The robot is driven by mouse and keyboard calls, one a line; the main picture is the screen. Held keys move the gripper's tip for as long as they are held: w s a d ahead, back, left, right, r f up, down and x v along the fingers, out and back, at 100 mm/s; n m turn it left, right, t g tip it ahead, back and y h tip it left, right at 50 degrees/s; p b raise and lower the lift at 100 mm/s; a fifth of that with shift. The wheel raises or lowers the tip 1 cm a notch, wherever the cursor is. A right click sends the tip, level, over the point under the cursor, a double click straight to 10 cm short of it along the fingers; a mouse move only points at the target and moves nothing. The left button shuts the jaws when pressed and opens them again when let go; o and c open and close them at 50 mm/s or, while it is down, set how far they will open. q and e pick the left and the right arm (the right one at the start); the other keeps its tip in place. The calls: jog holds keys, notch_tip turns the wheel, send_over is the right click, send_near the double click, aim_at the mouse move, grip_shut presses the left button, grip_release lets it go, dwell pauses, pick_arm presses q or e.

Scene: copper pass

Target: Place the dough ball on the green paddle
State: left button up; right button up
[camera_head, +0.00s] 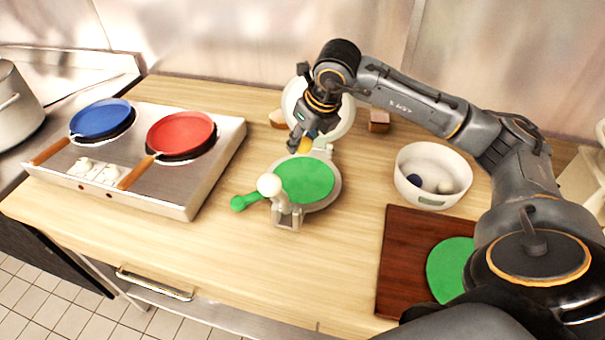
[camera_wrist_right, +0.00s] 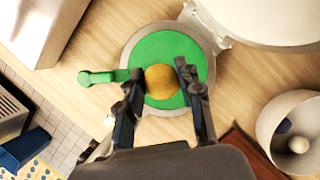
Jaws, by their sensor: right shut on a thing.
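The dough ball (camera_wrist_right: 160,79) is orange-brown and sits between the fingers of my right gripper (camera_wrist_right: 153,82), which is shut on it. In the head view, the right gripper (camera_head: 301,141) is above the back edge of the green paddle, and a bit of the ball (camera_head: 312,134) shows by the fingers. The green paddle (camera_head: 306,180) has a flat round face lying on the grey lower plate of an open press, with its handle (camera_head: 243,202) pointing left. In the wrist view, the paddle (camera_wrist_right: 160,43) lies behind the ball. My left gripper is not in view.
The press's round lid (camera_head: 345,118) stands raised at the back; a white-knobbed lever (camera_head: 269,185) stands in front. A white bowl (camera_head: 432,197) with balls and a brown board (camera_head: 400,250) with a green disc (camera_head: 448,268) are right. Red (camera_head: 181,132) and blue (camera_head: 101,117) pans sit left.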

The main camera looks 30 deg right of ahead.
aim_at(305, 153)
jog(key=f, duration=0.3)
jog(key=f+p, duration=0.1)
jog(key=shift+s+a+f, duration=0.15)
jog(key=shift+s+f, duration=0.05)
jog(key=shift+s, duration=0.15)
notch_tip(305, 153, down, 4)
jog(key=shift+w+r+p, duration=0.1)
jog(key=shift+p, duration=0.45)
jog(key=o, duration=0.7)
jog(key=shift+c, duration=0.2)
jog(key=o, duration=0.4)
jog(key=shift+o, duration=0.2)
